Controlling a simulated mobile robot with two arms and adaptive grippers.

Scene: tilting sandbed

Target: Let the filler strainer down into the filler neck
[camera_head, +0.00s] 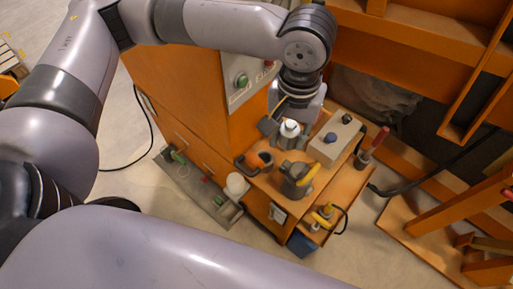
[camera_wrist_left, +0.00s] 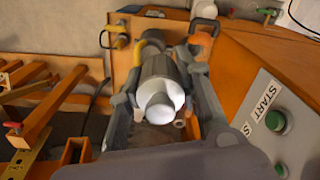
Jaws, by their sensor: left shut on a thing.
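My left gripper (camera_head: 287,137) is over the orange shelf of the cabinet. In the left wrist view its two fingers (camera_wrist_left: 162,75) are closed around a grey, ribbed cylinder with a white rounded knob (camera_wrist_left: 160,106), which I take to be the filler strainer. The white knob (camera_head: 289,128) also shows in the head view. The strainer's lower end is hidden, so I cannot tell whether it touches anything below. I cannot clearly make out the filler neck. My right gripper is not in view.
A grey can with a yellow handle (camera_head: 293,182) stands close in front of the gripper.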

